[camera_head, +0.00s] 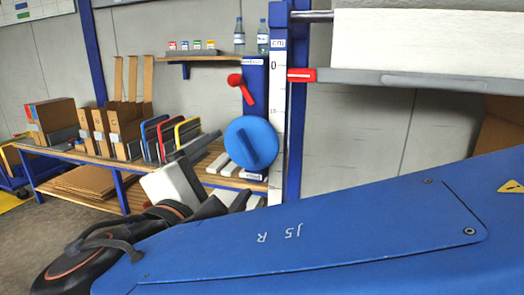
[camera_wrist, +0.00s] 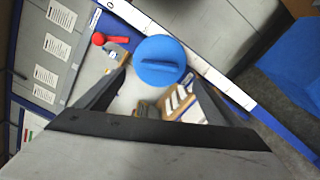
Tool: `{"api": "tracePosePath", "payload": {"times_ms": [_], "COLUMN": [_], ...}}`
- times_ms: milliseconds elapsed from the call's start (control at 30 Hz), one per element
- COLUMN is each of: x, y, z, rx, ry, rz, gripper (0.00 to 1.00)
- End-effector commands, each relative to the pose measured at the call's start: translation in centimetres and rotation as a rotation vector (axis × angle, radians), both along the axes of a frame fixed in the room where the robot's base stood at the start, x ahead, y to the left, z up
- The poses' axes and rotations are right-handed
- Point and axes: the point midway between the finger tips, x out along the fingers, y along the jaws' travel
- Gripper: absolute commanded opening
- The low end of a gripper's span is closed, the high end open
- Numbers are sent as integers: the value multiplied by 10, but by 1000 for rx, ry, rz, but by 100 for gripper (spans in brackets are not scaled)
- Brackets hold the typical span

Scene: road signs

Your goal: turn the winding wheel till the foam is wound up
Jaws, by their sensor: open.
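The winding wheel (camera_head: 251,143) is a blue disc with a raised grip bar, on a blue upright. In the head view its bar stands nearly upright, leaning slightly. The wheel also shows in the wrist view (camera_wrist: 159,52), with its bar across the picture. White foam (camera_head: 430,40) hangs as a broad sheet or roll at the upper right of the head view; its far end is cut off. My gripper (camera_wrist: 160,76) is open, its dark fingers apart and pointing toward the wheel. Nothing is seen between them, and the gap to the wheel is hard to judge.
A red lever (camera_head: 241,87) sits above the wheel. A white scale strip (camera_head: 277,110) runs beside it. A grey bar (camera_head: 400,80) with a red end lies under the foam. A bench with folders and cardboard (camera_head: 90,185) stands at left. My blue arm covers the lower right.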

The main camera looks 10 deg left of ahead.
Motion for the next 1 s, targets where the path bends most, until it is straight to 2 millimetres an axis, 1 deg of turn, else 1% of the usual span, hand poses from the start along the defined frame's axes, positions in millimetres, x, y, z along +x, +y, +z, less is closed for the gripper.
{"api": "tracePosePath", "payload": {"times_ms": [33, 100, 400, 600, 800, 1000], "x": [8, 18, 61, 83, 95, 97], "y": [-2, -3, -6, -7, -8, -7], "z": [0, 0, 0, 0, 0, 0], "rx": [0, 0, 1, 1, 1, 1], "ry": [1, 0, 0, 0, 1, 0], "rz": [-3, -4, -4, -1, 0, 1], "gripper": [88, 88, 88, 88, 88, 88]}}
